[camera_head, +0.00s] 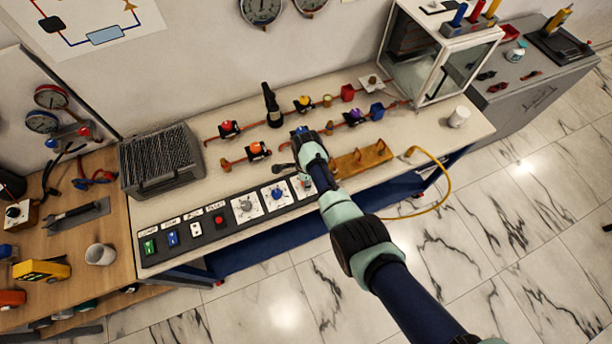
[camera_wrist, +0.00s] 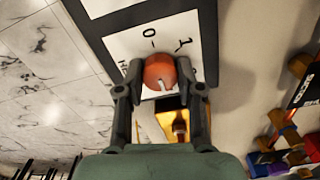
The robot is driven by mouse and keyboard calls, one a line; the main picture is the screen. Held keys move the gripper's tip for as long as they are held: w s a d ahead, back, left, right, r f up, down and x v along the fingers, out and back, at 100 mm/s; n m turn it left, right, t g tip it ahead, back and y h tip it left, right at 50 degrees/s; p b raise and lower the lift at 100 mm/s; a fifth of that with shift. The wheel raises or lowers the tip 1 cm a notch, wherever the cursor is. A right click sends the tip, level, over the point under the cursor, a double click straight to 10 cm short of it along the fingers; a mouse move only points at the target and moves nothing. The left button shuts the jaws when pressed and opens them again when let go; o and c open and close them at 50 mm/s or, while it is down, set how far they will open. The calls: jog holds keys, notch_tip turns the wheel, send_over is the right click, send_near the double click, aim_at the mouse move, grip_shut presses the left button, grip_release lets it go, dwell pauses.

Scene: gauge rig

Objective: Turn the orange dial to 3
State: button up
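The orange dial (camera_wrist: 160,72) is a round knob on a white plate (camera_wrist: 120,50) in the wrist view. A pale pointer mark shows on its lower half, pointing down in the picture. A "0" and a "1" are printed above it; the other markings are cut off or hidden. My gripper (camera_wrist: 160,68) has one dark finger on each side of the dial, drawn in close against it. In the head view my wrist (camera_head: 312,155) and forearm cover most of this dial at the right end of the control panel (camera_head: 210,240).
A blue dial (camera_head: 277,194) and a white dial (camera_head: 246,205) sit left of it on the panel. A red button (camera_head: 219,220) is farther left. Pipes with coloured valves run behind.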

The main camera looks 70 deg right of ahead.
jog(key=o, duration=0.5)
jog(key=shift+c, duration=0.2)
notch_tip(320, 180, up, 12)
dwell(0.6)
